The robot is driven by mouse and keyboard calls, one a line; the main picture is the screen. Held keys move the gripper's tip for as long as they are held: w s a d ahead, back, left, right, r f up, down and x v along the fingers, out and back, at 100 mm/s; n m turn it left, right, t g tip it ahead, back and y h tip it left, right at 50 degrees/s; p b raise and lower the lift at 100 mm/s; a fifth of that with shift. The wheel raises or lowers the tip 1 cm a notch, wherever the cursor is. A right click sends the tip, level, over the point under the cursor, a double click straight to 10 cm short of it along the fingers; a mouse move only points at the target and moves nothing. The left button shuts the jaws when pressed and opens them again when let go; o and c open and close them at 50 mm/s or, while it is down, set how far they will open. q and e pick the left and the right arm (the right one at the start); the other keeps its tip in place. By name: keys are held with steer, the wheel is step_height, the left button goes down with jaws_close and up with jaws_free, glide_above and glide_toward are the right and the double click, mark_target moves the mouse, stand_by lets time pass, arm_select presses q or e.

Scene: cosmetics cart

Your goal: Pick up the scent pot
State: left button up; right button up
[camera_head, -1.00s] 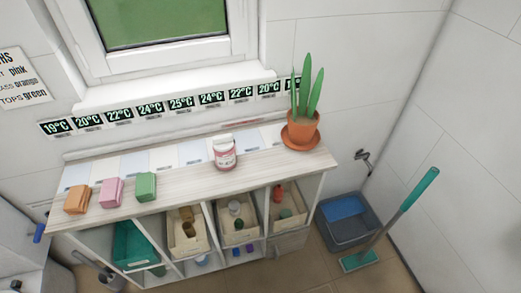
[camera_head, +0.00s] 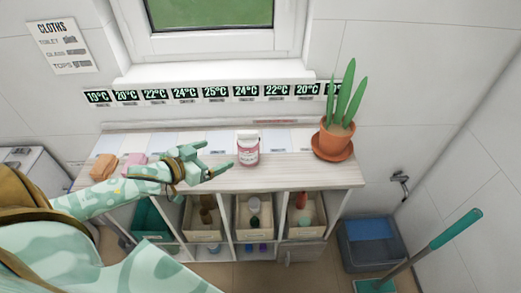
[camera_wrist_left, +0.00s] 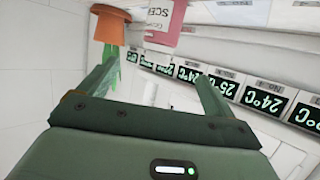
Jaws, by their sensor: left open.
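The scent pot (camera_head: 248,152) is a small pink jar with a white lid and a white label, standing upright on the shelf top below the window. My left gripper (camera_head: 217,154) is open just left of it, with its fingers pointing towards it and apart from it. In the left wrist view the pink jar (camera_wrist_left: 168,22) shows at the top, beyond the open fingers (camera_wrist_left: 155,80), with part of its label readable. Nothing is between the fingers. My right gripper is not in view.
A potted plant (camera_head: 336,138) in an orange pot stands right of the jar. Orange cloths (camera_head: 104,167) and pink cloths (camera_head: 134,160) lie left, partly behind my arm. A row of temperature displays (camera_head: 185,94) lines the wall. Shelf bins sit below. The shelf top between jar and plant is clear.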

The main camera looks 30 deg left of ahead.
mark_target(240, 145)
arm_select(q)
steer(key=b+x, duration=0.2)
steer(key=x, duration=0.8)
steer(key=shift+a+f, duration=0.15)
steer(key=shift+a, duration=0.05)
steer(key=b+x, duration=0.1)
steer(key=x, duration=0.1)
steer(key=b+x, duration=0.1)
steer(key=x, duration=0.2)
steer(key=shift+s+d+f, duration=0.1)
steer(key=shift+d+f, duration=0.05)
steer(key=shift+f, duration=0.2)
steer(key=shift+r, duration=0.1)
steer(key=shift+c, duration=0.9)
steer(key=c, duration=1.2)
